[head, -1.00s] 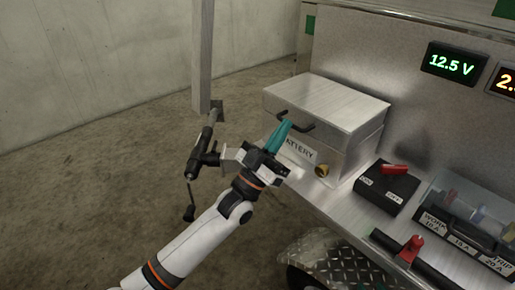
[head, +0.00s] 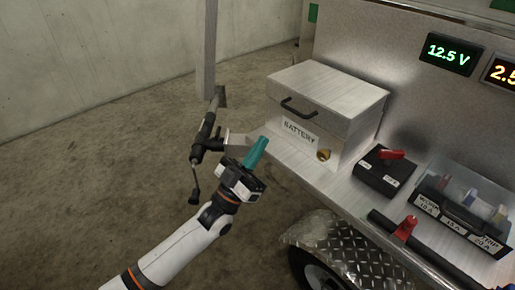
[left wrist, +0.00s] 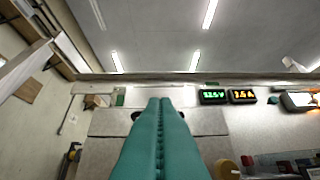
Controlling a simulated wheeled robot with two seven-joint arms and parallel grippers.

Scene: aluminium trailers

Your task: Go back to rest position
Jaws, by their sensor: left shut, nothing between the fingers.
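My left gripper (head: 256,153) has teal fingers that are pressed together with nothing between them. In the head view it is in front of the trailer shelf, to the lower left of the battery box (head: 333,92) and apart from it. In the left wrist view the teal fingers (left wrist: 158,130) point at the front of the battery box (left wrist: 207,122), which they partly cover. The battery box is silver, with a shut lid, a dark handle (head: 299,107) and a brass-coloured latch (head: 323,155). My right gripper is not in view.
A trailer jack or coupling (head: 208,140) stands left of my gripper. A switch block with a red lever (head: 391,155), a clear-covered fuse box (head: 462,205) and another red handle (head: 406,228) sit on the right. A wheel arch (head: 340,248) is below. Open floor lies left.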

